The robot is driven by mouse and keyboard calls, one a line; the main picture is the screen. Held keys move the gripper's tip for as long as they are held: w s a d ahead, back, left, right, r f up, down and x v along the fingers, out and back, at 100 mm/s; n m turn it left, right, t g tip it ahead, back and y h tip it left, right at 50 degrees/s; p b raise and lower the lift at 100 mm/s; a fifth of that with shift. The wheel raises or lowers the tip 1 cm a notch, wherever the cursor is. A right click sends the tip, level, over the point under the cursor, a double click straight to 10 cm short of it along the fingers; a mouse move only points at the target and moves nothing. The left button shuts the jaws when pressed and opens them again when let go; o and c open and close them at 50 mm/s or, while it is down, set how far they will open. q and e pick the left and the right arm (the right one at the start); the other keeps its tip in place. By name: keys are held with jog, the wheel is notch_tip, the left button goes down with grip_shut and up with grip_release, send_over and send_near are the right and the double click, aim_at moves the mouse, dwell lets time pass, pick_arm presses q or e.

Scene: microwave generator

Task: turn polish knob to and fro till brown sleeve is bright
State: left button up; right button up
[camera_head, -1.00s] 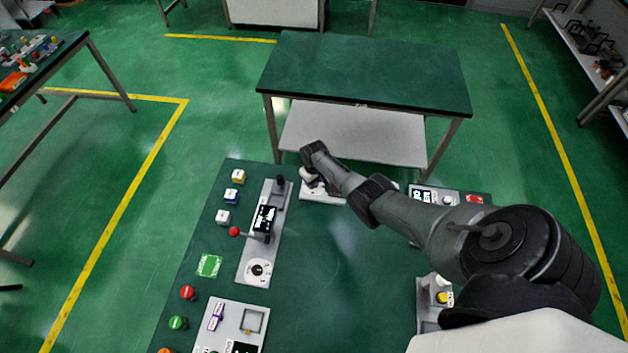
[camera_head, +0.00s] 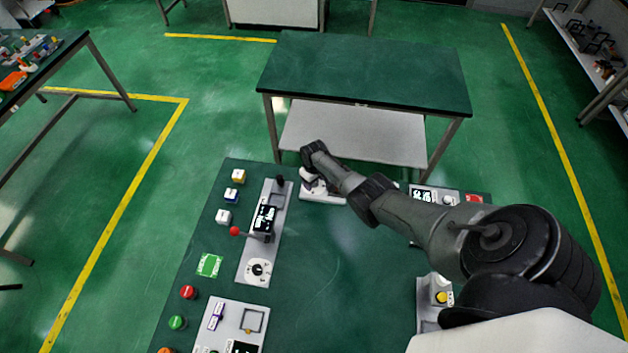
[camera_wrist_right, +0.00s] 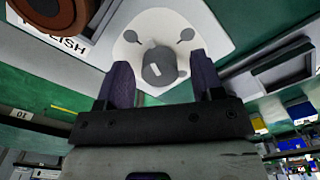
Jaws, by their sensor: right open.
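The polish knob (camera_wrist_right: 160,66) is a grey round knob with a white mark, on a pale plate in the right wrist view. My right gripper (camera_wrist_right: 163,74) is open, with one dark finger on each side of the knob; I cannot tell whether they touch it. The brown sleeve (camera_wrist_right: 48,12) shows only in part at the top left, dull reddish brown around a dark centre. A label reading "POLISH" (camera_wrist_right: 68,43) lies beside it. In the head view my right wrist hides the knob and sleeve at the bench's far edge. My left gripper is out of view.
Several coloured buttons line the left edge. The green bench (camera_head: 335,290) is bare in the middle.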

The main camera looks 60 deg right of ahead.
jog(key=shift+r, duration=0.3)
notch_tip(320, 180, up, 6)
jog(key=p, duration=0.3)
jog(key=shift+f, duration=0.15)
notch_tip(320, 180, up, 8)
jog(key=p, duration=0.1)
jog(key=shift+f+p, duration=0.25)
jog(key=shift+p, duration=0.1)
